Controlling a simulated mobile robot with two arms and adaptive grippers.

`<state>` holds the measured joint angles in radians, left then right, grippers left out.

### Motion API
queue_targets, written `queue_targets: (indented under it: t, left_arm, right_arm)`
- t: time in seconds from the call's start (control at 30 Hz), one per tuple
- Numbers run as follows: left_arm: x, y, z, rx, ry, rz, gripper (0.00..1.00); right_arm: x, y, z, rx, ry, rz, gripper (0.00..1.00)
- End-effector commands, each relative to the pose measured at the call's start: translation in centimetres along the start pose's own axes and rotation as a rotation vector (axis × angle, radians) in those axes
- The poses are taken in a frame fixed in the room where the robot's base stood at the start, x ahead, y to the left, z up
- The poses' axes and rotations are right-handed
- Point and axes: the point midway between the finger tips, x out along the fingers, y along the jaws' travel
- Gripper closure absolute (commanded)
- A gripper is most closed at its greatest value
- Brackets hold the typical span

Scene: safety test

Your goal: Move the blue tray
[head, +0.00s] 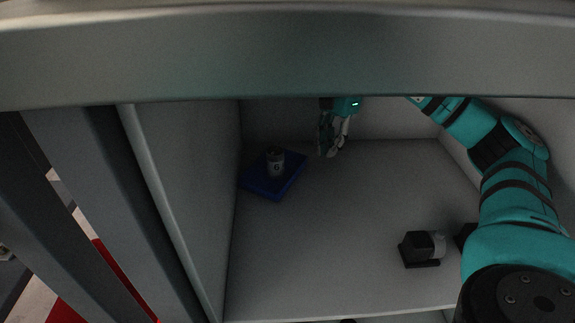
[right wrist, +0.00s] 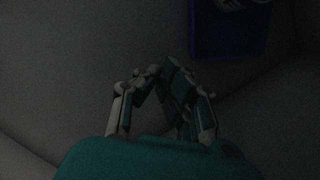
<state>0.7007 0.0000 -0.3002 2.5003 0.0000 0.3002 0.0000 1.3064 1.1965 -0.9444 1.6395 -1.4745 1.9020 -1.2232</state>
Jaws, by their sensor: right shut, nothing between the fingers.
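The blue tray (head: 262,188) lies on the shelf floor against the left wall, near the back, in the head view. A small grey can (head: 276,163) with a dark mark stands on it. My right gripper (head: 328,150) hangs pointing down to the right of the tray, apart from it. In the right wrist view the gripper's fingers (right wrist: 160,75) meet and hold nothing. The blue tray (right wrist: 228,40) shows there at the upper right, cut by the frame edge, with part of the can on it. My left gripper is not in view.
The shelf compartment has side walls, a back wall and a thick top edge (head: 290,55) across the front. A black and grey object (head: 420,249) sits on the floor at the front right, near my right arm. The middle of the floor is bare.

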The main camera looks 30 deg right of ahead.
Motion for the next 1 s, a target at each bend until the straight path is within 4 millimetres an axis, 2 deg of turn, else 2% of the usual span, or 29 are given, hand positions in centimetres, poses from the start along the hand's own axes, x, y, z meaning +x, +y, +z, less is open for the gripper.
queue_targets:
  t: [0.27, 0.4, 0.6, 0.73, 1.0]
  left_arm:
    - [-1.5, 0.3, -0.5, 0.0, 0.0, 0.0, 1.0]
    - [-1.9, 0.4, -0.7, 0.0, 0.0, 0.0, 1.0]
    - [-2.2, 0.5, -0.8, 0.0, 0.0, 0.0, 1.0]
    - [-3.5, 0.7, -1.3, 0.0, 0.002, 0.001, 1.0]
    - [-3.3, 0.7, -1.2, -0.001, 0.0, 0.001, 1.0]
  right_arm:
    - [1.1, 0.0, 4.9, -0.011, 0.0, -0.002, 1.0]
    - [1.5, 0.0, 8.0, -0.01, 0.0, -0.001, 1.0]
    - [2.0, 0.0, 11.5, -0.007, 0.0, -0.001, 1.0]
    - [3.1, 0.0, 11.3, -0.001, -0.001, -0.002, 1.0]
    - [3.7, 0.1, 11.2, -0.002, -0.001, 0.004, 1.0]
